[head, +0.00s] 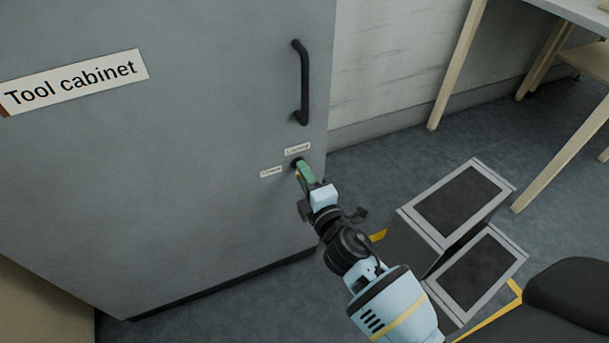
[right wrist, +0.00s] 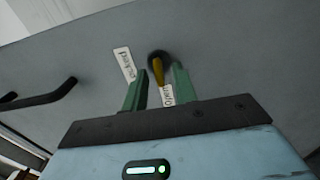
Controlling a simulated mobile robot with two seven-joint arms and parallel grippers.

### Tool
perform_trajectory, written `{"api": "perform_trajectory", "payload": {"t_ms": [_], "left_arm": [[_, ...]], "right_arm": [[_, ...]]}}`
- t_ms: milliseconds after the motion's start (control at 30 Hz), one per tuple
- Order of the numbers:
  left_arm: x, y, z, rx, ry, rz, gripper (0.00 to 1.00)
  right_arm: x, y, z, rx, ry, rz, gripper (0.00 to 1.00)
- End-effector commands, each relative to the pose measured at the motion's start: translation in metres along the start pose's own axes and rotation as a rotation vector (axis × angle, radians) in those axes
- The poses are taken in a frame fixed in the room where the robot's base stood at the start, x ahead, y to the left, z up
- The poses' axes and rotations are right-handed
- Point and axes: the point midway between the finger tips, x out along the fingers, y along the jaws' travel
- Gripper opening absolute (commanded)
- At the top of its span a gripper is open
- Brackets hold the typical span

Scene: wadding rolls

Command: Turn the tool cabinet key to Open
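The grey tool cabinet (head: 170,160) stands at the left of the head view, its door closed. In the right wrist view a yellow-brown key (right wrist: 157,71) sticks out of a dark round lock (right wrist: 159,56). One small label (right wrist: 124,64) is left of the lock and appears to read Locked. Another label (right wrist: 167,94), partly hidden by a finger, appears to read Open. My right gripper (head: 303,170) is at the lock. Its green fingers (right wrist: 160,86) are open, one on each side of the key, with visible gaps. My left gripper is not in view.
A black door handle (head: 302,83) is above the lock. A grey step stool (head: 460,225) with dark treads stands on the floor to the right, near my right arm. A table with wooden legs (head: 458,65) is at the upper right.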

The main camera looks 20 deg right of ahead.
Motion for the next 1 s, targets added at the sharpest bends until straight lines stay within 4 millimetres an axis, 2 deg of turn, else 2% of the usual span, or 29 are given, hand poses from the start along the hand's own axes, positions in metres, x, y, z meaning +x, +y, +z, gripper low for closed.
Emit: {"api": "perform_trajectory", "payload": {"t_ms": [500,700,1000], "left_arm": [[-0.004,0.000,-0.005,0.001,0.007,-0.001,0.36],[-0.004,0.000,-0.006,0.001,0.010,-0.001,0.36],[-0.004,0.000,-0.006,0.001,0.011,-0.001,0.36]], "right_arm": [[-0.066,0.000,0.000,0.001,0.000,0.000,0.28],[-0.075,0.001,0.000,-0.001,0.000,0.001,0.28],[-0.075,0.000,0.000,-0.001,0.000,0.001,0.28]]}}
